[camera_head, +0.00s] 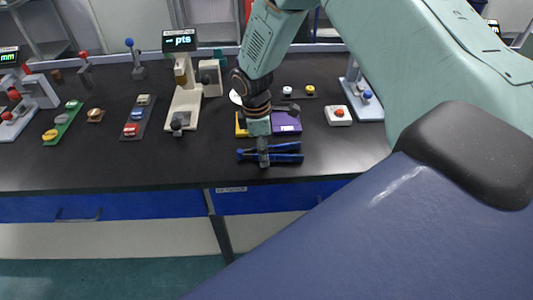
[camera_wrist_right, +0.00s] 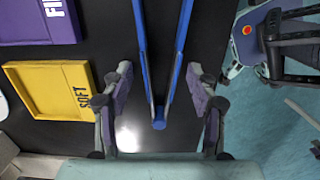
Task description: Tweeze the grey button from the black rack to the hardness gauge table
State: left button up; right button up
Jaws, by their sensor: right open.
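Blue tweezers (camera_head: 287,157) lie on the black bench near its front edge. In the right wrist view, their two arms meet at a joined end (camera_wrist_right: 158,120). My right gripper (camera_head: 264,160) points down over the tweezers. Its open fingers (camera_wrist_right: 160,75) stand on either side of the joined end. A small black rack (camera_head: 299,96) behind the gripper holds a pale, whitish-grey button (camera_head: 287,90) and a yellow button (camera_head: 310,90). The hardness gauge (camera_head: 184,95), with a "pts" display, stands left of my arm. My left gripper is out of view.
A purple tray (camera_head: 288,123) and a yellow tray (camera_wrist_right: 20,93) marked "SOFT" lie beside the gripper. A green rack (camera_head: 62,124) and a dark grey rack (camera_head: 137,117) hold coloured buttons at left. A white box with a red button (camera_head: 339,115) sits at right. The front left bench is clear.

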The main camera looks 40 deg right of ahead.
jog(key=shift+a+r, duration=0.1)
jog(key=shift+a, duration=0.15)
jog(key=c, duration=0.7)
jog(key=shift+d, duration=0.15)
notch_tip(320, 180, up, 12)
jog(key=p, duration=1)
jog(key=shift+p, duration=0.35)
